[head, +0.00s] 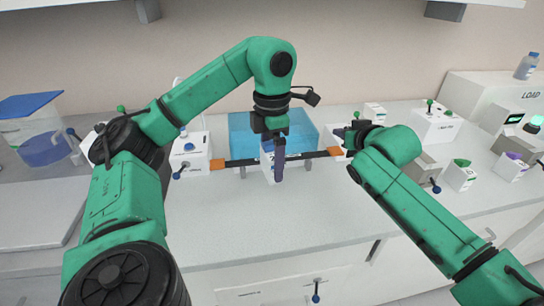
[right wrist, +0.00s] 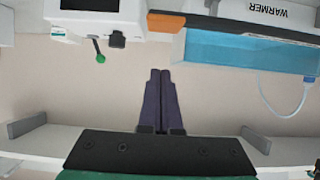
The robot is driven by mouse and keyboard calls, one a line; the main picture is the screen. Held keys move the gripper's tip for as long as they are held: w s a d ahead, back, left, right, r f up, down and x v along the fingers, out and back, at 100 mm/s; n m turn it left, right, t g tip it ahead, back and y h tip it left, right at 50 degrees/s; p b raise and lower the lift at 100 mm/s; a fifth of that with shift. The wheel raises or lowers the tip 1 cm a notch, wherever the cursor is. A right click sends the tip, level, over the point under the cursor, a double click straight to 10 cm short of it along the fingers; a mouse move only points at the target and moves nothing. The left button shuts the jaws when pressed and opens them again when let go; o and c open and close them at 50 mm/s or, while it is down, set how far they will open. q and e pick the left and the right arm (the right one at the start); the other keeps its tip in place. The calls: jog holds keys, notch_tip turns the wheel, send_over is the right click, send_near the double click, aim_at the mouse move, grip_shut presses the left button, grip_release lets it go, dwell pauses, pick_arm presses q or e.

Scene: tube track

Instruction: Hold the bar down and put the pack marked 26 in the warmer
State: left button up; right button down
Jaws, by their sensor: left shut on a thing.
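The warmer (head: 240,124) is a blue see-through bath at the back middle of the counter; its lettered white front shows in the right wrist view (right wrist: 267,12). The dark bar (head: 243,162) with orange ends runs across its front. My left gripper (head: 279,178) points down at the bar's middle, shut on a white pack (head: 267,172) that its fingers partly cover. I cannot read the pack's mark. My right gripper (head: 349,134) is close by the bar's right orange end (head: 335,152); its fingers are together and empty in the right wrist view (right wrist: 160,75).
White boxes with levers stand left (head: 190,155) and right (head: 434,122) of the warmer. Small marked boxes (head: 461,175) sit on the right, near a LOAD unit (head: 495,90). A blue-lidded clear tank (head: 45,140) is at far left. The front counter is clear.

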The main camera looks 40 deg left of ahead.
aim_at(337, 155)
jog(key=shift+f, duration=4.05)
pick_arm(q)
jog(key=shift+w+a+r, duration=0.1)
jog(key=shift+w+a, duration=0.1)
jog(key=shift+a, duration=0.1)
pick_arm(e)
jog(key=shift+r, duration=0.1)
pick_arm(q)
jog(key=w+a, duration=0.1)
jog(key=a, duration=0.1)
jog(key=w+a, duration=0.2)
jog(key=a, duration=0.1)
jog(key=w+a, duration=0.2)
jog(key=shift+w+a+r, duration=0.2)
jog(key=shift+a, duration=0.1)
jog(key=shift+a, duration=0.1)
